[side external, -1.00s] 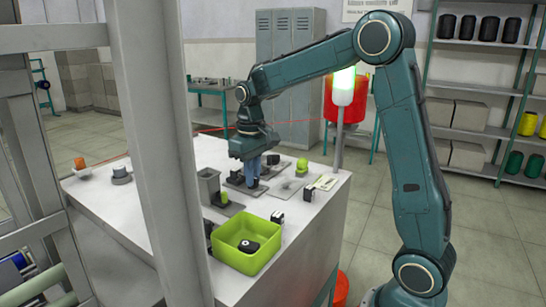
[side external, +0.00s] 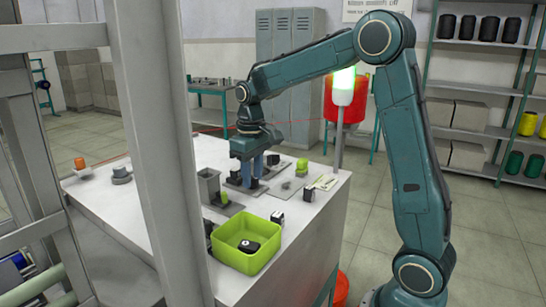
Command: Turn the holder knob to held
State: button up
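My gripper (side external: 252,176) points straight down over a dark flat plate (side external: 236,187) on the white worktable. Its two blue fingers are apart, with a gap between them. The fingertips are low, close to the plate; I cannot tell whether they touch anything. The holder knob cannot be made out; the fingers may hide it. A small dark block (side external: 273,159) stands just right of the fingers.
A green bin (side external: 232,262) with a dark part inside stands at the table's front. A grey box (side external: 208,186), yellow-green pieces and small black blocks surround the plate. A grey post (side external: 160,150) crosses the view's left.

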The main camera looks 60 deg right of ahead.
aim_at(254, 179)
notch_tip(254, 179, up, 14)
dwell(1.0)
jog(key=shift+s, duration=0.1)
jog(key=s+a+f+t, duration=0.2)
jog(key=s+a+f, duration=0.2)
jog(key=s, duration=0.7)
jog(key=s+a+f+t, duration=0.3)
jog(key=s+a, duration=0.3)
jog(key=s, duration=0.5)
jog(key=shift+s+a+f+n+t, duration=0.3)
jog(key=shift+f+n, duration=0.1)
jog(key=shift+f, duration=0.25)
